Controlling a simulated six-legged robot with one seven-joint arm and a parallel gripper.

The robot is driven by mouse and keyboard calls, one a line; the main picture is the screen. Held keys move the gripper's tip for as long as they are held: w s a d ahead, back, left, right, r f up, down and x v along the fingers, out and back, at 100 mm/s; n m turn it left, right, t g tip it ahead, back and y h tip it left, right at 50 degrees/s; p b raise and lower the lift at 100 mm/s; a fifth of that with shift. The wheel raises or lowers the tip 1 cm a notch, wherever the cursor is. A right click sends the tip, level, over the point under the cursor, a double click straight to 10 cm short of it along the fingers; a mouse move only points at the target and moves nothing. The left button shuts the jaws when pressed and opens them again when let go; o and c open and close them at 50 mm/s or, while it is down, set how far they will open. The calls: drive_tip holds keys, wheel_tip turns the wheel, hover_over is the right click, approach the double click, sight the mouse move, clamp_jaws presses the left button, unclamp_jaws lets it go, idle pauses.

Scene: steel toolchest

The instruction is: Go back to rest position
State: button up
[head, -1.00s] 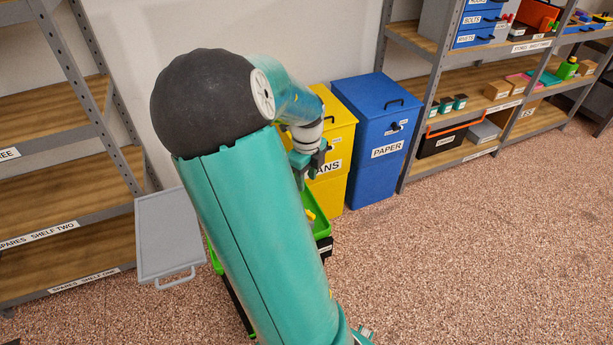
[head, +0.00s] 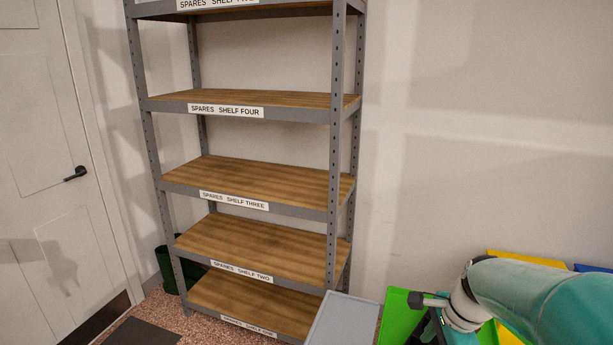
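My gripper (head: 428,306) is at the lower right of the head view, at the end of my teal arm. Only part of it shows, a dark finger piece beside the pale wrist ring. It is over or in front of a bright green surface (head: 398,318). The picture does not show whether the fingers are open or shut, or whether they hold anything.
An empty steel spares shelf (head: 262,179) with wooden boards stands against the wall. A grey tray (head: 345,322) is at its right foot. A white door (head: 45,170) is at left, with a dark green bin (head: 166,270) and dark mat (head: 147,332) nearby. Yellow (head: 525,256) and blue (head: 592,268) bins show behind my arm.

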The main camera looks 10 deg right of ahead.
drive_tip(key=s+a+r+n+t, duration=0.1)
drive_tip(key=s+a+r+n, duration=0.2)
drive_tip(key=a+n, duration=0.5)
drive_tip(key=s+a+r+n+t+h, duration=0.1)
drive_tip(key=s+a+r+n, duration=0.3)
drive_tip(key=a+n, duration=0.5)
drive_tip(key=r+n+t, duration=0.1)
drive_tip(key=r+n, duration=0.1)
drive_tip(key=n, duration=0.1)
drive_tip(key=shift+s+h, duration=0.3)
